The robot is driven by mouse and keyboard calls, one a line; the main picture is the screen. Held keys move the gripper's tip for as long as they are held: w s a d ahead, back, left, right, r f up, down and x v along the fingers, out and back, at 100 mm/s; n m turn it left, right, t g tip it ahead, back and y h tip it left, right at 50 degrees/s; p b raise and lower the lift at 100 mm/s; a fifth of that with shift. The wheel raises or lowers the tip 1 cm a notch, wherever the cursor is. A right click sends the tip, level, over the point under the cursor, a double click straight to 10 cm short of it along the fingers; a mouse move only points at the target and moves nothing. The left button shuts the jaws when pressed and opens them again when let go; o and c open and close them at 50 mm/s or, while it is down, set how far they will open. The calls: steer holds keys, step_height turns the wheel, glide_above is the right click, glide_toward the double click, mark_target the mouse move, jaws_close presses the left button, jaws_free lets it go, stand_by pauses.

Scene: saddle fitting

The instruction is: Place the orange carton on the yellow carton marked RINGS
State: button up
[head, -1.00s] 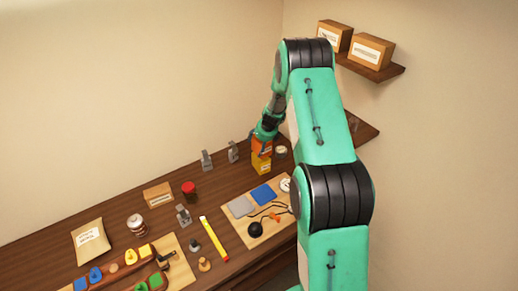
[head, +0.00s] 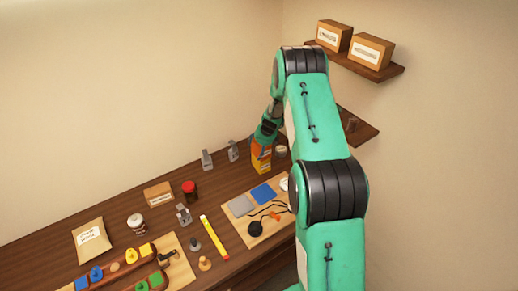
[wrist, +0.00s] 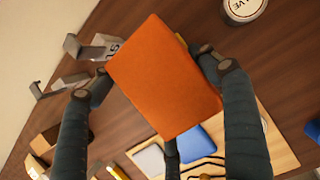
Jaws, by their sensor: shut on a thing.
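The orange carton (head: 260,149) is between the fingers of my gripper (head: 264,137) at the back right of the bench. Its plain orange face (wrist: 165,75) fills the middle of the wrist view. My gripper (wrist: 152,77) is shut on it, one finger at each side. The yellow carton (head: 261,166) stands upright on the bench directly under the orange one. Only a yellow sliver (wrist: 181,40) shows past the orange carton's edge in the wrist view. I cannot tell whether the two cartons touch. The RINGS marking is too small to read.
A round white-topped tin (head: 281,150) stands close to the right of the cartons. Grey metal brackets (head: 232,151) stand to the left. A light board (head: 240,222) with grey and blue pads lies in front. A shelf (head: 360,128) is on the right wall.

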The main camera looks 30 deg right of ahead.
stand_by(0.3)
steer(key=o, duration=1.5)
steer(key=shift+f, duration=0.1)
steer(key=shift+v, duration=0.85)
steer(key=v, duration=1)
steer(key=shift+s+r+b, duration=0.1)
steer(key=shift+r+b, duration=0.2)
steer(key=shift+b, duration=0.1)
